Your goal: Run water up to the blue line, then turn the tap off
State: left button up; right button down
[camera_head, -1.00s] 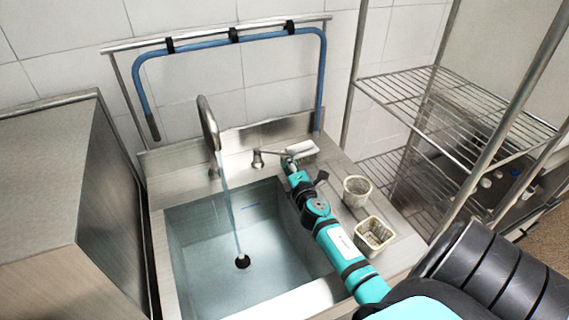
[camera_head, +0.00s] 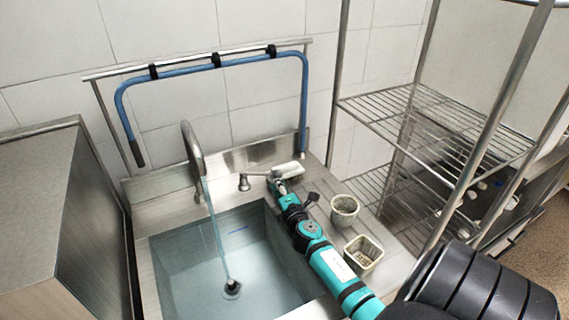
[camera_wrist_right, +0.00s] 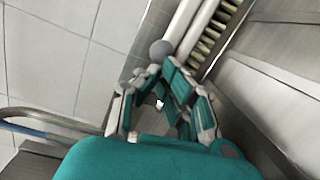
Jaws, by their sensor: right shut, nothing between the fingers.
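The tap's curved spout (camera_head: 192,150) rises behind the sink (camera_head: 142,262), and a thin stream of water (camera_head: 216,232) falls from it into the basin. Water stands in the basin over the dark drain plug (camera_head: 232,287). A short blue line (camera_head: 238,231) is on the basin's back wall; I cannot tell exactly where the surface meets it. The tap lever (camera_head: 256,176) points right from its base. My right gripper (camera_head: 278,184) is shut and empty beside the lever's end. In the right wrist view, the lever's grey round end (camera_wrist_right: 160,48) is just beyond the fingers (camera_wrist_right: 165,85). My left gripper is not in view.
A white brush (camera_head: 291,170) lies behind my right gripper; its bristles show in the right wrist view (camera_wrist_right: 207,42). Two perforated baskets, one round (camera_head: 344,208) and one square (camera_head: 362,254), stand right of my arm. A wire shelf (camera_head: 430,120) is farther right.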

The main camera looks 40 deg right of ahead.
jog(key=v, duration=1)
jog(key=shift+s+a+r, duration=0.1)
jog(key=shift+s+a, duration=0.1)
jog(key=shift+s, duration=0.15)
dwell(6.7)
